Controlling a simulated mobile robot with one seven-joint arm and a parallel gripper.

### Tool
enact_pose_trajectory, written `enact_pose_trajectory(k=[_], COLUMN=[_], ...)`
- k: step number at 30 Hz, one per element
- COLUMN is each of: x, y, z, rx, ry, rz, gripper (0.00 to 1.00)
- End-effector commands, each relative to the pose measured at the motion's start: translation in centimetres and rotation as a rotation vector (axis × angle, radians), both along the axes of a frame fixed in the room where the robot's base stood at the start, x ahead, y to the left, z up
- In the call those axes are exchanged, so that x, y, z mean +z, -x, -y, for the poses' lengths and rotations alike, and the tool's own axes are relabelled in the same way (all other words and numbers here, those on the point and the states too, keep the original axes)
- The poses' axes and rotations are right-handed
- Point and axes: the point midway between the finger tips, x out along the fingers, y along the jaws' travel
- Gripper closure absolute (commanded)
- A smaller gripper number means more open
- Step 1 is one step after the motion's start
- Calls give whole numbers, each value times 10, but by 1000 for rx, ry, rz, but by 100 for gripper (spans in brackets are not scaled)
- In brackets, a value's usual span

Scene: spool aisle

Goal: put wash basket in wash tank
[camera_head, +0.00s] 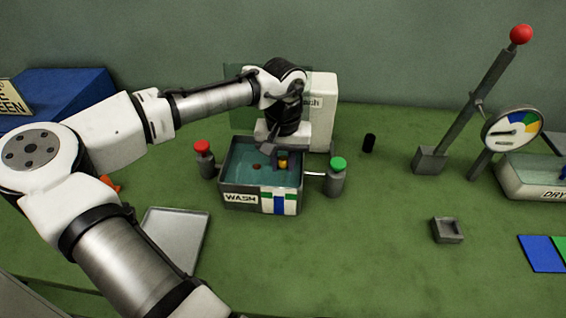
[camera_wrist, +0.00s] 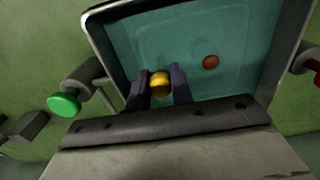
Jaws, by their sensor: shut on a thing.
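The wash tank (camera_head: 240,199) is a grey open box with a WASH label and teal water inside. It also shows in the wrist view (camera_wrist: 292,62). My gripper (camera_head: 275,157) reaches down over the tank. In the wrist view its two dark fingers (camera_wrist: 161,78) are shut on a yellow rounded knob (camera_wrist: 160,84). The knob also shows in the head view (camera_head: 283,165), inside the tank's outline. A small red-brown round thing (camera_wrist: 210,62) lies in the tank beside it. I cannot make out the wash basket's body; the fingers and water may hide it.
A red-topped post (camera_head: 203,160) and a green-topped post (camera_head: 336,178) flank the tank. A grey tray (camera_head: 180,235) lies at front left. A lever (camera_head: 478,100), a gauge (camera_head: 514,130) and the DRY tank (camera_head: 530,185) stand right. The green table between is mostly clear.

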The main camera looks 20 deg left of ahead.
Motion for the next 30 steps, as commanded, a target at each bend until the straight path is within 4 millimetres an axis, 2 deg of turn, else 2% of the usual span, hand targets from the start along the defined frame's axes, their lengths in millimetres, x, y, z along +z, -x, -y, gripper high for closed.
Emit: enact_pose_trajectory(k=[4, 14, 15, 19, 30], x=[-11, -14, -14, -13, -9], y=[0, 0, 0, 0, 0], z=[0, 0, 0, 0, 0], rx=[0, 0, 0, 0, 0], ry=[0, 1, 0, 0, -1], rz=[1, 1, 1, 1, 1], gripper=[100, 100, 74, 57, 56])
